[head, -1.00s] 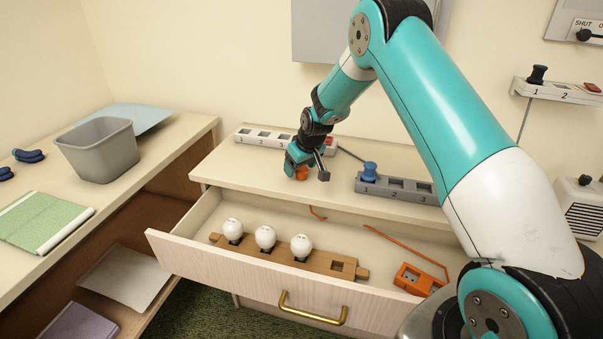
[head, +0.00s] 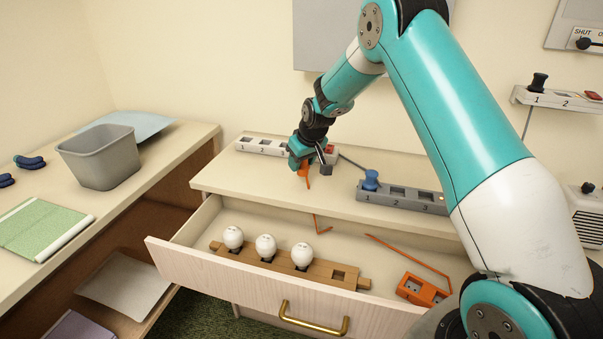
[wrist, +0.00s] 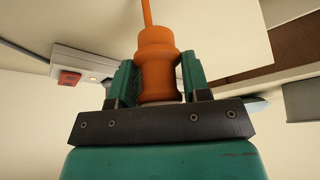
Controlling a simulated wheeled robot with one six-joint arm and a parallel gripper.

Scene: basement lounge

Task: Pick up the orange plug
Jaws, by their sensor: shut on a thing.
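My gripper (head: 305,165) is above the back part of the cabinet top, near the white power strip. It is shut on the orange plug (wrist: 157,65), which sits between the two green fingers in the wrist view. In the head view the plug (head: 304,168) is small and partly hidden by the gripper, with a bit of orange cord hanging below it. The cord (wrist: 146,12) leaves the plug's end at the top of the wrist view.
The white strip (head: 262,146) with a red switch is behind the gripper. A grey numbered strip (head: 415,200) holds a blue plug (head: 371,180). The open drawer (head: 215,258) contains a wooden rack with white bulbs (head: 266,246), orange cord (head: 405,247) and an orange socket box (head: 422,290).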

